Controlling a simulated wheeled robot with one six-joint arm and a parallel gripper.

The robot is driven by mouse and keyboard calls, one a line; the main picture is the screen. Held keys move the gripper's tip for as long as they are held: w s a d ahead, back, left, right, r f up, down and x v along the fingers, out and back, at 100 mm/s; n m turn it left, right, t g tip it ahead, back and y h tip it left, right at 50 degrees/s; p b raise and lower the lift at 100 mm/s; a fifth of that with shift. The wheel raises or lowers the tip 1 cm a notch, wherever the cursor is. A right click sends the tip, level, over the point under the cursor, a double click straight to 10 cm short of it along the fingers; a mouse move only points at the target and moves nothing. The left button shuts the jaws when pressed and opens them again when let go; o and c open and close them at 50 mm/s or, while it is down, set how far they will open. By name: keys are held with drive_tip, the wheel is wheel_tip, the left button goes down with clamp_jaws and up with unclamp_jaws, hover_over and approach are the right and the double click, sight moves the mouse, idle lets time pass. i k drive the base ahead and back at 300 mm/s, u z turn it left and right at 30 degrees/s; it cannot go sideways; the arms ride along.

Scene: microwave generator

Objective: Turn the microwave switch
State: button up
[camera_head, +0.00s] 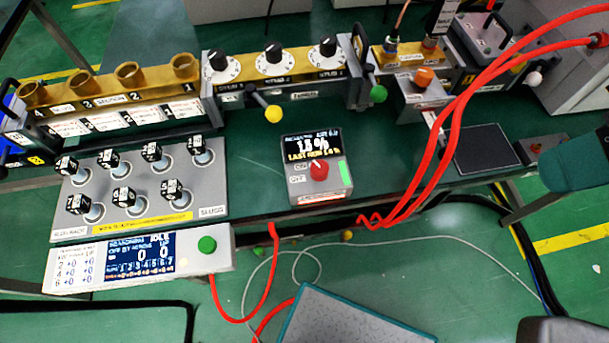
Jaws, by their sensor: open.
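The likely microwave switch is a red rotary knob (319,170) on the sloped top of a small grey box (322,190). The box stands near the front edge of the green table, at the middle of the view. Small white labels, one seeming to read OFF, lie beside the knob. A black display (312,146) above it reads about 15 %. A green strip runs down the box's right side. The knob is uncovered and nothing touches it. My gripper does not show in this view.
A grey panel with several black-capped knobs (140,190) stands left. Three black dials (273,53) sit behind the box, with a yellow-tipped lever (273,114) below. Red cables (440,150) arch on the right. Bare green table (255,160) lies left of the box.

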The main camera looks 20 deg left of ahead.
sight(318, 169)
drive_tip(key=z, duration=1.05)
drive_tip(key=k, duration=0.1)
drive_tip(key=u, duration=1.45)
drive_tip(key=i, duration=0.3)
drive_tip(key=u, duration=0.7)
